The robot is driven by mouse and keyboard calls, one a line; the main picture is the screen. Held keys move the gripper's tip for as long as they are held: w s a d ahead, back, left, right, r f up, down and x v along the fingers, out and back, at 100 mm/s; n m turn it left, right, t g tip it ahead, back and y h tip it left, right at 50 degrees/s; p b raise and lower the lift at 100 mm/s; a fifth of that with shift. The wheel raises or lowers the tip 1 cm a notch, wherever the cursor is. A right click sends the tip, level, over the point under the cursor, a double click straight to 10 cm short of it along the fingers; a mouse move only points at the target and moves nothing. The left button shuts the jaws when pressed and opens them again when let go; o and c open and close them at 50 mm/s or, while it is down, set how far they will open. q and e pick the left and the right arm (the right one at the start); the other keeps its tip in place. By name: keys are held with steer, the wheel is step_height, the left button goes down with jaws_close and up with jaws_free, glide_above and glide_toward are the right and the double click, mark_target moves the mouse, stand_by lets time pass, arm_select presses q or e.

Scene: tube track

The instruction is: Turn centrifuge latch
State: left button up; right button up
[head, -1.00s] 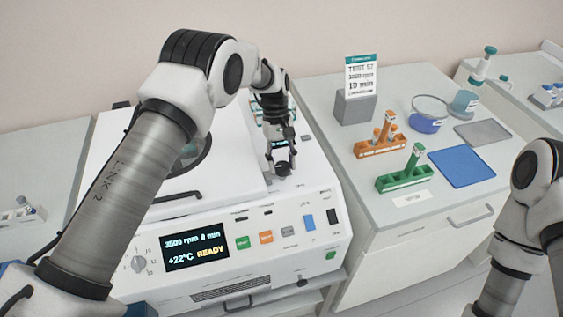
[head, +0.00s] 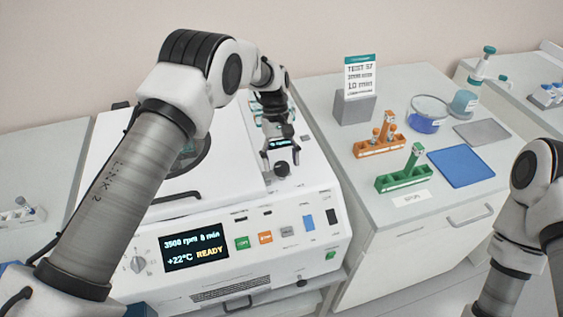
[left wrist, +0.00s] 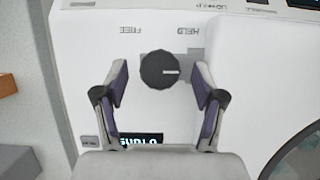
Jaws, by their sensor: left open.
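The centrifuge latch is a round black knob (head: 282,169) on the right part of the white centrifuge's top (head: 318,176). In the left wrist view the knob (left wrist: 159,69) has a pale mark on its right side, between upside-down FREE and HELD labels. My left gripper (head: 281,160) is open over the knob. In the left wrist view its fingertips (left wrist: 161,75) stand either side of the knob, with a gap on each side. My right gripper is out of view; only part of the right arm shows at the right edge.
The centrifuge lid (head: 228,186) is left of the knob. The display (head: 196,247) reads READY. On the right bench stand an orange rack (head: 379,147), a green rack (head: 403,178), a blue mat (head: 462,166) and a sign (head: 361,75).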

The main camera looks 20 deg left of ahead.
arm_select(q)
steer(key=v, duration=1.1)
steer(key=shift+r, duration=0.1)
